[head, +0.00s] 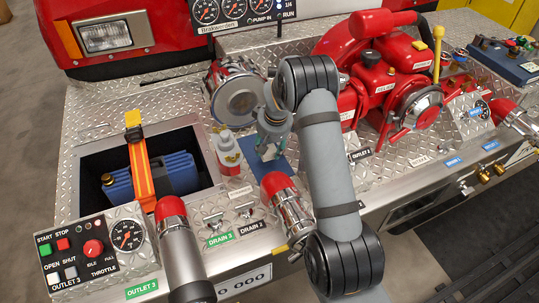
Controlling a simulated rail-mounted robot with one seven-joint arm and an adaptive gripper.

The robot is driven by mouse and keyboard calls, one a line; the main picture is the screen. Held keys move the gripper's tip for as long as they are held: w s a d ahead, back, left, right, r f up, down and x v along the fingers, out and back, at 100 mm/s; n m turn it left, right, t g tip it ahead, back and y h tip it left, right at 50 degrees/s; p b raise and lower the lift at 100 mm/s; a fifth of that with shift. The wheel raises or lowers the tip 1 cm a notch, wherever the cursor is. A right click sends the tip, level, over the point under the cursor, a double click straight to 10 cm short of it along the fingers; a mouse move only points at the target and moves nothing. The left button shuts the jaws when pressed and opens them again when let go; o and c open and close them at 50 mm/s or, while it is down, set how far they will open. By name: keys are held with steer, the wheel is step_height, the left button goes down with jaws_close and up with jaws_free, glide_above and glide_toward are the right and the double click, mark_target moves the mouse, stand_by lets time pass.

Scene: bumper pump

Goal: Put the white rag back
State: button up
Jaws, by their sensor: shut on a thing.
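My gripper (270,146) points down over a blue mat (283,168), just right of a white bottle. It is shut on a small pale thing between its fingertips, which looks like the white rag (267,153). Only a little of the rag shows; the gripper hides the rest. I cannot tell whether the rag touches the mat.
A white bottle with a red label (227,153) stands close on the left. Left of it is a recessed bin with a blue case (176,174) under an orange strap (140,168). A red-capped outlet (287,205) stands in front, and the red pump (385,75) is at right.

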mark_target(270, 152)
steer(key=shift+f, duration=1.85)
steer(key=shift+f, duration=0.2)
steer(key=o, duration=1.1)
steer(key=shift+r, duration=0.1)
steer(key=shift+r, duration=0.4)
steer(key=v, duration=1.1)
steer(key=shift+s+r+b, duration=0.2)
steer(key=shift+b, duration=0.15)
steer(key=shift+d+f, duration=0.1)
steer(key=shift+d, duration=0.05)
